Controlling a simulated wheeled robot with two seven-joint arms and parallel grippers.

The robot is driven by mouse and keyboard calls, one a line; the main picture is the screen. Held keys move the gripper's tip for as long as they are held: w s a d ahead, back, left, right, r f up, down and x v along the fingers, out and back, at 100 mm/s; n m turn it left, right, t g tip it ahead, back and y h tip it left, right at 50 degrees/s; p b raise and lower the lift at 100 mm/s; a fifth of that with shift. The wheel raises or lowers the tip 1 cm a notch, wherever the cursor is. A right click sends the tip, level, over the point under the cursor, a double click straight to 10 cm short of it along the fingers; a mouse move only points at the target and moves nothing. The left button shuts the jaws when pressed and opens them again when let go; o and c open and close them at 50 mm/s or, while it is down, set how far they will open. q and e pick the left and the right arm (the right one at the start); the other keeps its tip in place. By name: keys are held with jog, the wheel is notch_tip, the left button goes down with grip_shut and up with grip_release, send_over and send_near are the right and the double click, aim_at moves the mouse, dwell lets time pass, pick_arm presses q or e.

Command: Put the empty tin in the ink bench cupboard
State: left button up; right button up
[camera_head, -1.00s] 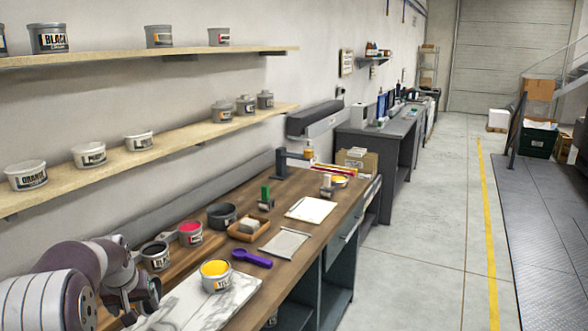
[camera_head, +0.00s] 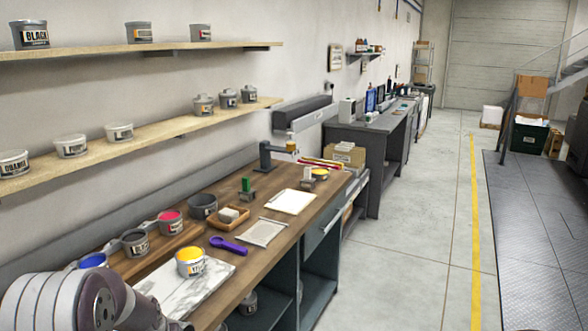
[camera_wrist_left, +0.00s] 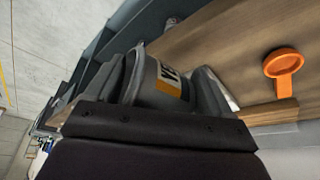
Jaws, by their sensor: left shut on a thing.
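My left gripper (camera_wrist_left: 175,88) is shut on a grey tin (camera_wrist_left: 158,82) with a white and orange label, seen close in the left wrist view. The tin sits between the two fingers; its inside is hidden. In the head view my left arm enters at the bottom left, and its jaws and the held tin are out of frame. The ink bench (camera_head: 265,207) has dark open compartments below its top. A grey labelled tin (camera_head: 248,302) stands low in the nearer compartment (camera_head: 277,290). My right gripper is not in view.
A yellow ink tin (camera_head: 190,268) stands on a marble slab (camera_head: 215,276) near the bench's front edge. Red (camera_head: 170,223), black (camera_head: 135,243) and blue (camera_head: 93,261) ink tins stand behind. An orange tool (camera_wrist_left: 284,63) lies on wood in the wrist view. The floor (camera_head: 405,245) beside the bench is clear.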

pick_arm(q)
jog(key=s+d+f+m, duration=0.2)
jog(key=s+d+f, duration=0.4)
jog(key=d+f, duration=0.3)
jog(key=shift+s+f+h, duration=0.25)
jog(key=shift+f+h, duration=0.05)
jog(key=shift+f, duration=0.65)
jog(key=shift+w, duration=0.1)
jog(key=shift+d+f, duration=0.1)
jog(key=shift+d, duration=0.15)
